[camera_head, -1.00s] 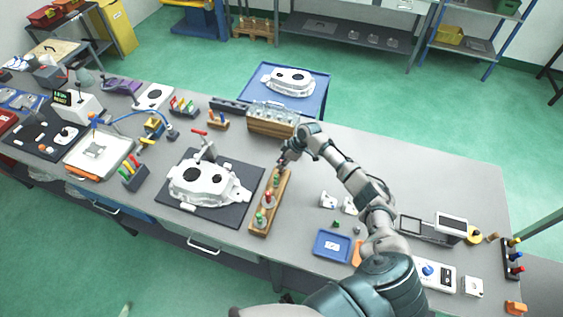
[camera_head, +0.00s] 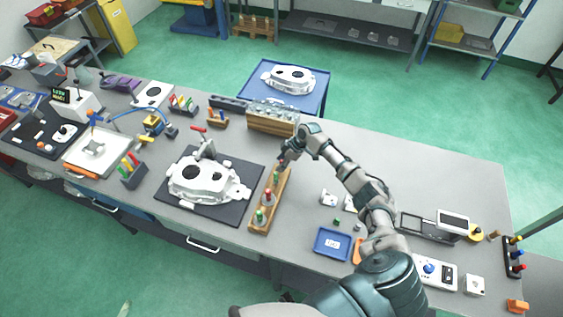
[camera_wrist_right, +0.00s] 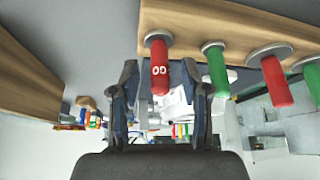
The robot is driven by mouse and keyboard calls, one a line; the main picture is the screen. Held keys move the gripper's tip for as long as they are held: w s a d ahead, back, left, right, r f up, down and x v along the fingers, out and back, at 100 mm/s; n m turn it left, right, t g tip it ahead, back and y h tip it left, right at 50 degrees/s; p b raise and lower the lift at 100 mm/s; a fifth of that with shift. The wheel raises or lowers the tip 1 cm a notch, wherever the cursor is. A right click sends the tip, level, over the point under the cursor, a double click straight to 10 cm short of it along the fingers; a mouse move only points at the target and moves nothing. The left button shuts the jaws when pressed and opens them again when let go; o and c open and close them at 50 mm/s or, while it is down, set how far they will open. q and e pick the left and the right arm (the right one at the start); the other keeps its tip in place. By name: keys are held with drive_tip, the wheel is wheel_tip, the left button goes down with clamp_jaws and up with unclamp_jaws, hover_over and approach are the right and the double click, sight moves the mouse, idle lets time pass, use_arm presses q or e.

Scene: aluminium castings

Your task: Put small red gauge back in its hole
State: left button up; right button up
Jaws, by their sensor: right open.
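The small red gauge (camera_wrist_right: 159,66) stands at the end of the wooden gauge rack (camera_head: 278,205). In the right wrist view its collar sits against the rack's wooden face, and two pale round marks show on its handle. My right gripper (camera_head: 283,161) is at the far end of the rack. In the wrist view its two fingers (camera_wrist_right: 163,85) are apart, one on each side of the red gauge, with gaps visible. A green gauge (camera_wrist_right: 217,70), a larger red gauge (camera_wrist_right: 276,80) and another green gauge (camera_wrist_right: 313,78) follow along the rack. My left gripper is out of view.
A white casting (camera_head: 200,181) lies on a dark mat (camera_head: 244,179) left of the rack. A wooden block with clear parts (camera_head: 272,124) stands behind my gripper. A blue tray (camera_head: 332,243) lies to the right.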

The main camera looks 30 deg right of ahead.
drive_tip(key=v, duration=1.2)
drive_tip(key=shift+d+f, duration=0.15)
